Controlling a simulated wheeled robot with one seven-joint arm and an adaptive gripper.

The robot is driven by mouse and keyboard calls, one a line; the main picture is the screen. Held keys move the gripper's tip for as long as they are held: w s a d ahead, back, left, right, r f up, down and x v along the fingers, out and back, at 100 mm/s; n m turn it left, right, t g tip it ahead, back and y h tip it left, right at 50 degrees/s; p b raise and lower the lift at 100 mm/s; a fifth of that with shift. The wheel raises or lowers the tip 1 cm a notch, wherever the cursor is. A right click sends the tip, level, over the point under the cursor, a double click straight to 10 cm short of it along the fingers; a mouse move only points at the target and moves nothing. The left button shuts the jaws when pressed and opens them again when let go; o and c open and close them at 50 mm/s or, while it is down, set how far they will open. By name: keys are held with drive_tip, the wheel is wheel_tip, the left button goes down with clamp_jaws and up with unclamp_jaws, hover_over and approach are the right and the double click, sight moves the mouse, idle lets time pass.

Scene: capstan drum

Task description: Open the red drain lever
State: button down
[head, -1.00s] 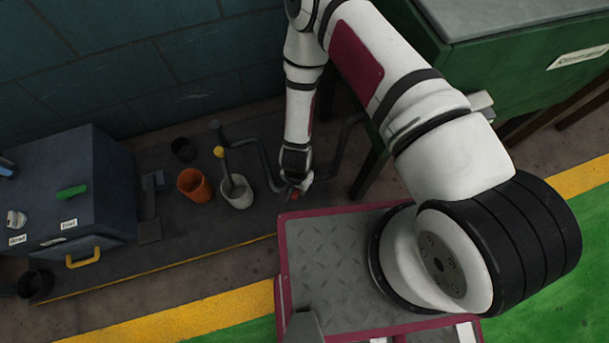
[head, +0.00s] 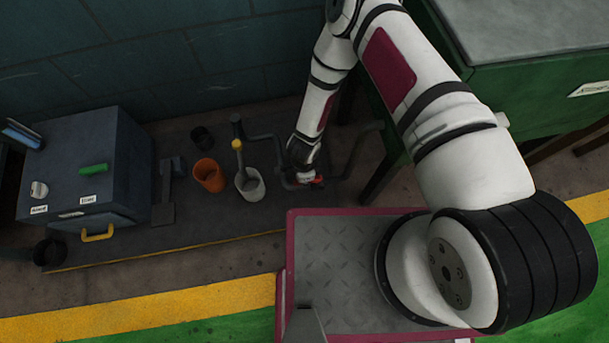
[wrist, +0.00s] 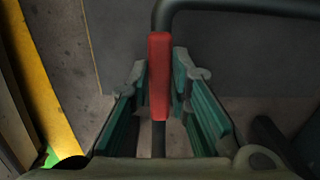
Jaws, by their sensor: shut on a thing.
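The red drain lever (wrist: 160,88) shows in the wrist view as a red grip on a dark rod, running upright in the picture below a dark pipe. My gripper (wrist: 161,72) has one green-padded finger on each side of it and is shut on it. In the head view, a small piece of the red lever (head: 317,181) shows beside my gripper (head: 304,176), low by the pipework. My wrist hides much of the lever there.
A dark pipe (head: 352,160) runs beside my gripper. A dark box (head: 85,160) stands further left. A green cabinet (head: 520,95) with legs is at the right.

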drive_tip(key=shift+w+d, duration=0.1)
idle(0.5)
drive_tip(key=c, duration=1.5)
unclamp_jaws()
wheel_tip(320, 180, up, 12)
drive_tip(key=shift+f, duration=0.1)
